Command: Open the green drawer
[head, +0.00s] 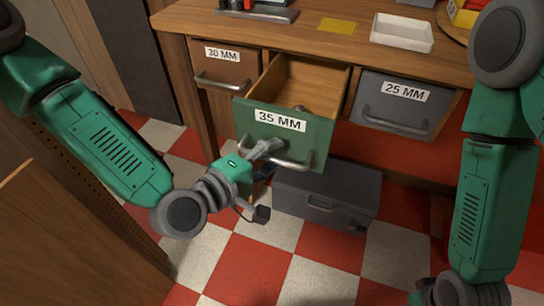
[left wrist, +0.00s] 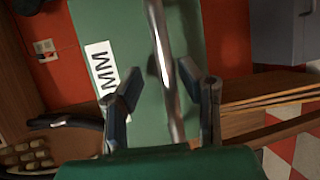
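The green drawer (head: 301,145), labelled 35 MM, stands pulled out of the wooden workbench, and its wooden inside shows empty in the part I can see. Its grey bar handle (head: 292,163) runs across the lower front. My left gripper (head: 268,148) is at the left part of this handle. In the left wrist view, the fingers of my left gripper (left wrist: 162,82) stand apart on either side of the handle (left wrist: 163,50), with gaps to the bar, in front of the green drawer face (left wrist: 130,22). My right gripper is out of view; only my right arm shows.
A brown 30 MM drawer (head: 226,73) and a grey 25 MM drawer (head: 401,105) flank it, both shut. A grey toolbox (head: 325,192) stands on the checkered floor below. A white tray (head: 402,33) and a yellow pad (head: 337,26) lie on the bench top.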

